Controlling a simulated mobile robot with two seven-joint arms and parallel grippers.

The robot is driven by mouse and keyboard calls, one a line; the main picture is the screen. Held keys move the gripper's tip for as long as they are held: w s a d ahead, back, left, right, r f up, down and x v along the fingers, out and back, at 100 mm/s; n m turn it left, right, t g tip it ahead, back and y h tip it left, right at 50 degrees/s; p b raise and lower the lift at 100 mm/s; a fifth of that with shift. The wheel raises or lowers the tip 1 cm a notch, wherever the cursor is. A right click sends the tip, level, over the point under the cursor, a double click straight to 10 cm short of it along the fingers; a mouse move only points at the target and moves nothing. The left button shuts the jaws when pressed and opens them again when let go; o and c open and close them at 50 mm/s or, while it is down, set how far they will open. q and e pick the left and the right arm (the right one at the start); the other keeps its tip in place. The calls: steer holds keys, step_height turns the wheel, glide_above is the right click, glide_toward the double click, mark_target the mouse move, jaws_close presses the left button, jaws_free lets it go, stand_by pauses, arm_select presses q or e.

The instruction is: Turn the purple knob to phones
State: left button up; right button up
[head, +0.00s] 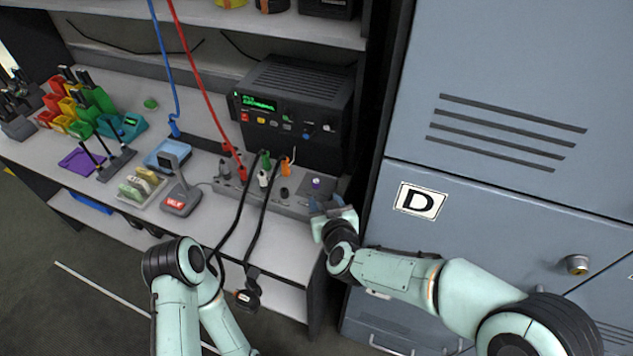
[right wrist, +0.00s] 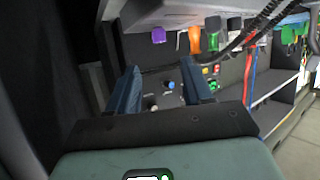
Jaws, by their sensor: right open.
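The small purple knob (head: 316,183) stands on the right end of the grey switch panel (head: 297,207) on the shelf. It also shows near the top of the right wrist view (right wrist: 158,35). My right gripper (head: 328,205) is just in front and to the right of the knob, apart from it. In the right wrist view, the blue fingers of my right gripper (right wrist: 160,85) are spread with nothing between them, and the knob lies beyond the fingertips. The knob's pointer and the panel's labels are too small to read. My left arm shows low in the head view, but its gripper does not.
A black radio (head: 297,105) stands behind the panel. An orange plug (head: 286,167), a green plug (head: 265,160) and black cables are left of the knob. A blue-grey locker (head: 500,200) marked D closes off the right side. A black handset (head: 248,294) hangs below the shelf.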

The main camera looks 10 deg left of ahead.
mark_target(316, 182)
steer(key=x, duration=1)
steer(key=shift+w+a+f, duration=0.1)
steer(key=shift+w, duration=0.1)
jaws_close()
